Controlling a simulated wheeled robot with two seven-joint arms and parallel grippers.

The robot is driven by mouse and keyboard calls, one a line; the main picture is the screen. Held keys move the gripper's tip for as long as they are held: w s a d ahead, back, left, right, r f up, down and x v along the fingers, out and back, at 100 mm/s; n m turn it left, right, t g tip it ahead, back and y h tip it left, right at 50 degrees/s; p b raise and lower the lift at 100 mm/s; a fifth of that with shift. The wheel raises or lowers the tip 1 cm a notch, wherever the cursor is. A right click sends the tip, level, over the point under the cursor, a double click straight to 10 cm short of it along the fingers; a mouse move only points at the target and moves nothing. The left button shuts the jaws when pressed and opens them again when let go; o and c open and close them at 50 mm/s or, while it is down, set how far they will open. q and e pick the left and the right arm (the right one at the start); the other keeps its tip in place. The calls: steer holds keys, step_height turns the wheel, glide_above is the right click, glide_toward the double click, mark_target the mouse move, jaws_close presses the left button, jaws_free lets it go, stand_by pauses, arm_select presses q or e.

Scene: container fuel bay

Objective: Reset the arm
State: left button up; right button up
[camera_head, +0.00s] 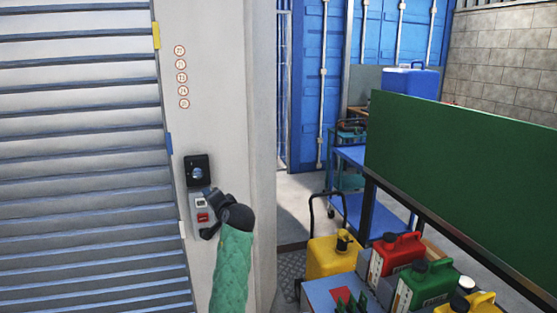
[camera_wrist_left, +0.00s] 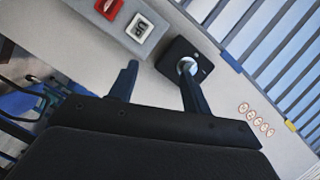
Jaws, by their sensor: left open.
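My left gripper (camera_head: 208,214), on the green-sleeved arm, is in front of the wall controls beside the shutter. In the left wrist view its two fingers (camera_wrist_left: 158,76) are apart with nothing between them. A black switch box (camera_head: 197,170) with a round silver knob is on the wall; it also shows in the left wrist view (camera_wrist_left: 203,58), where one fingertip overlaps the knob. I cannot tell whether they touch. Below the box is a grey button panel (camera_head: 195,212) with a white UP button (camera_wrist_left: 140,28) and a red button (camera_wrist_left: 108,8). My right gripper is out of view.
The slatted shutter (camera_head: 80,150) is down across the left as far as I see. At lower right, yellow (camera_head: 330,258), red (camera_head: 396,254) and green (camera_head: 428,283) fuel cans stand close together.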

arm_select(q)
steer(key=s+d+f+n+g+h, duration=0.2)
steer(key=s+d+f+h, duration=0.1)
steer(key=s+f, duration=0.45)
steer(key=s+d+f+n+g+h, duration=0.1)
steer(key=s+d+f+h, duration=0.1)
steer(key=s+f+h, duration=0.5)
steer(key=s+d+f+n+g, duration=0.25)
steer(key=s+f, duration=0.25)
steer(key=f, duration=0.6)
steer(key=s+f+g, duration=0.2)
steer(key=s+f, duration=0.6)
steer(key=s, duration=0.4)
steer(key=s+a+f+m+g, duration=0.1)
steer(key=s+f+g, duration=0.1)
steer(key=s+f, duration=0.7)
steer(key=s+f+g, duration=0.2)
steer(key=s+f, duration=0.7)
steer(key=s, duration=0.8)
steer(key=shift+s+a, duration=0.2)
steer(key=shift+a, duration=0.1)
steer(key=shift+f, duration=0.1)
